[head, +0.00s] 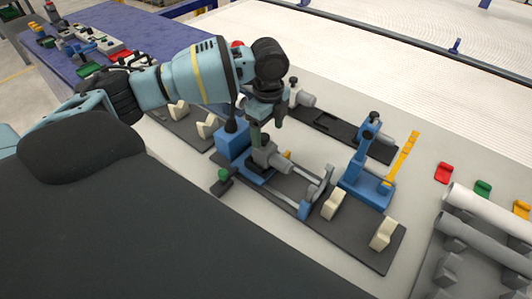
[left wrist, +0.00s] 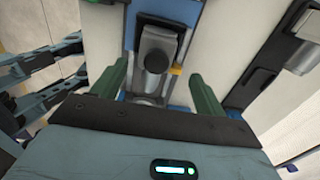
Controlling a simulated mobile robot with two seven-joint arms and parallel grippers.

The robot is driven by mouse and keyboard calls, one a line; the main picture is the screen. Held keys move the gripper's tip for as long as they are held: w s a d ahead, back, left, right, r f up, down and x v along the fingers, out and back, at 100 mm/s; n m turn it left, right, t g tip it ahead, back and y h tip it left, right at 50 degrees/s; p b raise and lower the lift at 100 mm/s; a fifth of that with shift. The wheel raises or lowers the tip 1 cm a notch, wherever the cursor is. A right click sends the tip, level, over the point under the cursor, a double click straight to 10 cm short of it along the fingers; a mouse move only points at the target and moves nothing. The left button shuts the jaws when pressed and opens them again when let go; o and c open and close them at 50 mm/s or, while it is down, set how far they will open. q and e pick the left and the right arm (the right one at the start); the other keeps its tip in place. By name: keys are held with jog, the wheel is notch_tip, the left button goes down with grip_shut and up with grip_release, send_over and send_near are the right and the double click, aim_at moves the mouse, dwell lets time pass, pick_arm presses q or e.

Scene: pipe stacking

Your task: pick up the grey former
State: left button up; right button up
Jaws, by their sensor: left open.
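The grey former (head: 280,165), a block with a short round nose, sits on the blue-and-black fixture below my left gripper (head: 259,140). In the left wrist view the grey former (left wrist: 157,50) shows between and beyond the two green fingers of my left gripper (left wrist: 160,88). The fingers stand apart, one on each side of it, with a gap on both sides. I cannot tell how far down they reach along it. The gripper hides part of the former in the head view. My right gripper is not in view.
A blue clamp stand (head: 367,160) with a yellow lever (head: 403,158) stands to the right. Cream V-blocks (head: 384,234) sit on the dark base plate (head: 345,248). Another pale grey piece (head: 304,97) is on the rear black rail.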

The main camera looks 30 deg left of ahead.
aim_at(268, 147)
pick_arm(q)
notch_tip(268, 147, down, 2)
jog(key=shift+f, duration=0.1)
jog(key=shift+s+f, duration=0.15)
jog(key=shift+f, duration=0.2)
jog(key=f, duration=0.4)
jog(key=shift+s+d+f, duration=0.2)
jog(key=c, duration=1.4)
jog(key=shift+r, duration=0.1)
